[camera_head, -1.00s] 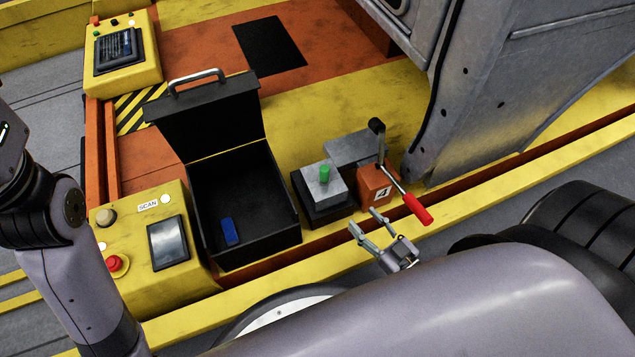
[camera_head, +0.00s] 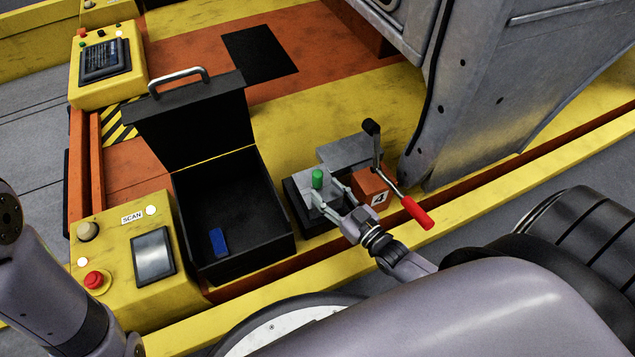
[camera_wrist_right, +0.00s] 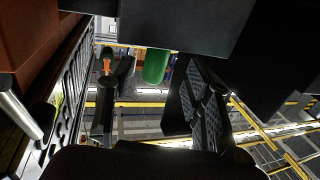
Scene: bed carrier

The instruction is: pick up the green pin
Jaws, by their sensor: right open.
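The green pin (camera_head: 317,178) stands upright in the grey metal block (camera_head: 308,203), which sits on a dark base beside the black box. My right gripper (camera_head: 328,193) is open, with its fingers reaching to the block close to the pin. In the right wrist view the green pin (camera_wrist_right: 155,67) appears between the two dark open fingers, with a visible gap to each; whether a finger touches the block is unclear. My left arm shows at the left edge, but its gripper is out of view.
The open black box (camera_head: 235,260) holds a blue piece (camera_head: 218,242) and stands left of the block. An orange block (camera_head: 370,187) with a lever and red handle (camera_head: 416,212) stands close right of my gripper. A large grey column (camera_head: 480,95) rises behind.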

